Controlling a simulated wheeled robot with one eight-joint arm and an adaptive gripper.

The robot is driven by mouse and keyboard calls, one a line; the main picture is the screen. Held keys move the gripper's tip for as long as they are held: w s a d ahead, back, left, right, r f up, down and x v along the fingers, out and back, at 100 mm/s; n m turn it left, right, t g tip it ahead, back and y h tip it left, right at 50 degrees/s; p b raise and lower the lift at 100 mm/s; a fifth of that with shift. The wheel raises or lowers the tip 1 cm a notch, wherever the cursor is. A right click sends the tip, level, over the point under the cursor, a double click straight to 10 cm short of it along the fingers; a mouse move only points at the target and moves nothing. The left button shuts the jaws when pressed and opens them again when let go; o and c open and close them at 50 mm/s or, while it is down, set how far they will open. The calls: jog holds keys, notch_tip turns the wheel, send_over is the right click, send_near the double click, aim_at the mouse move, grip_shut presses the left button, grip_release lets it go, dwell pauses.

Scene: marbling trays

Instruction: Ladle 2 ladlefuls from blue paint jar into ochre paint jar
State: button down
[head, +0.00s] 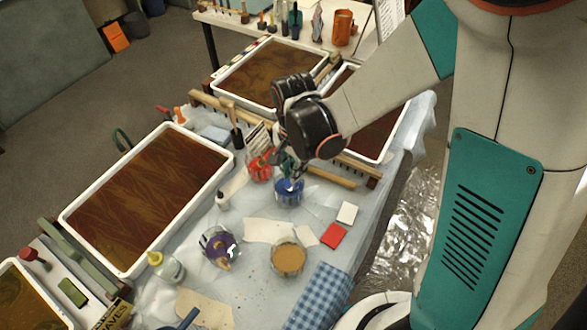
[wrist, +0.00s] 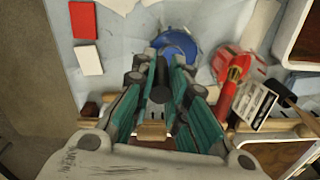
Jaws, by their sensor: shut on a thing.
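The blue paint jar (head: 289,192) stands on the covered table, right behind the ochre paint jar (head: 288,258), which is open with ochre paint showing. My gripper (head: 293,172) is directly above the blue jar, pointing down. In the wrist view my gripper (wrist: 160,66) is shut on a dark upright handle (wrist: 161,84), apparently the ladle's. The blue jar (wrist: 180,42) lies just beyond the fingertips there. The ladle's bowl is hidden, so I cannot tell whether it is in the paint. The ochre jar is not visible in the wrist view.
A red jar (head: 260,170) with a tool in it stands close left of the blue jar. A purple jar (head: 218,243) stands left of the ochre jar. Torn paper (head: 268,230) lies between the blue and ochre jars. A wooden rail and marbling trays (head: 148,195) surround them.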

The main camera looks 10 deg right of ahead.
jog(key=shift+r+p, duration=2.5)
jog(key=shift+r, duration=1.2)
jog(key=shift+s, duration=0.1)
